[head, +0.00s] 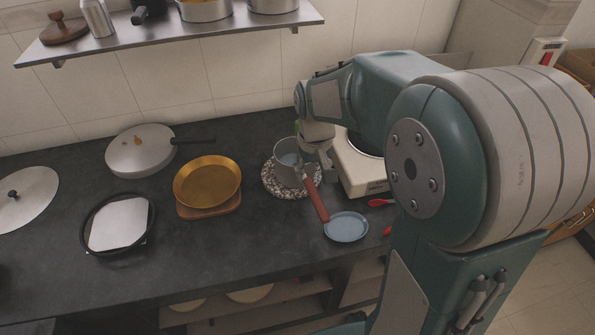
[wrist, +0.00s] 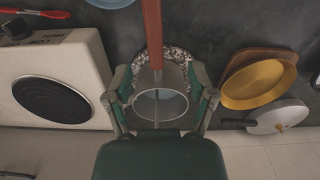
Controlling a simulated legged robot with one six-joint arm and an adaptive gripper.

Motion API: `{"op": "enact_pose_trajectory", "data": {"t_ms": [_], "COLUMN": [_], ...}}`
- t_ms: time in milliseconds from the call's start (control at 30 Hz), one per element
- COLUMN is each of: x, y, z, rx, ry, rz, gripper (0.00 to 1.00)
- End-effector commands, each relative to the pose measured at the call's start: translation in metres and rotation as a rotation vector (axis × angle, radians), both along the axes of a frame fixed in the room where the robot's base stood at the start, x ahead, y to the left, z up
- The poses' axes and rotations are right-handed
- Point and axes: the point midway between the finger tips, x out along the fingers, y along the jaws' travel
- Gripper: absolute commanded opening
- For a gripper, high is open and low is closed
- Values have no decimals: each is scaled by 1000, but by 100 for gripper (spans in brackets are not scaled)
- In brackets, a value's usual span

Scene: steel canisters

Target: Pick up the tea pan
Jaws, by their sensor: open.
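The tea pan (head: 287,172) is a small grey pot with a long reddish-brown handle (head: 317,202). It stands on a round speckled trivet (head: 268,186), and its handle points toward the front of the counter. In the wrist view the tea pan (wrist: 172,106) lies between the fingers of my gripper (wrist: 162,86), with the handle running up the picture. My gripper (head: 320,160) is open, and its fingers are spread to either side of the pot. I cannot tell whether they touch it. Part of the pot is hidden by the gripper.
A cream hot plate (head: 365,178) stands close to the right of the pan. A blue plate (head: 346,227) and a red utensil (head: 381,202) lie in front. A gold pan (head: 207,181) on a wooden board, a lidded pan (head: 140,150) and a black pan (head: 117,224) stand left.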

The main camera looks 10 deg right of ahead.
Motion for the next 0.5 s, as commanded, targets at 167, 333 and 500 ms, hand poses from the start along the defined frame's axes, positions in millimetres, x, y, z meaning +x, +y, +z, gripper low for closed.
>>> {"op": "enact_pose_trajectory", "data": {"t_ms": [167,333,500], "x": [0,1,6], "y": [0,-2,-7], "z": [-26,-40,-66], "rx": [0,0,0], "ry": [3,3,4], "rz": [0,-1,-1], "gripper": [71,71,71]}}
